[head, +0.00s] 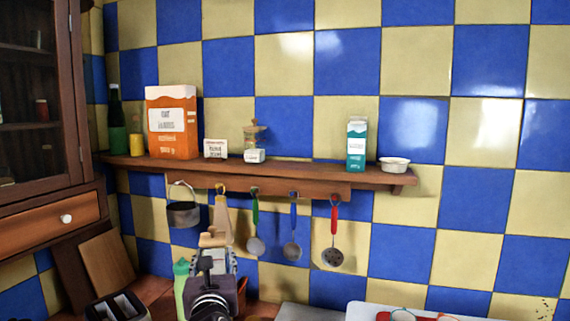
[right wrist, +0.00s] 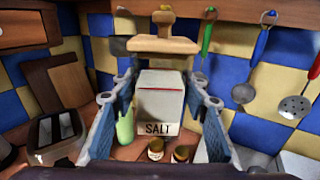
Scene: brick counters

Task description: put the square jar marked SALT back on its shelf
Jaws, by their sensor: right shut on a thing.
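The square SALT jar (right wrist: 160,105) is white with a dark SALT label low on its front and a wooden lid with a knob. In the right wrist view it stands upright between the two blue-padded fingers of my right gripper (right wrist: 160,120), which is shut on it. In the head view my right gripper (head: 211,264) is below the shelf, and mostly the jar's wooden lid (head: 212,239) shows above it. The wooden shelf (head: 300,173) runs along the tiled wall, above the jar in the picture. My left gripper is not in view.
Bare shelf shows between grinder and carton. A pot (head: 183,214) and several utensils hang below.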

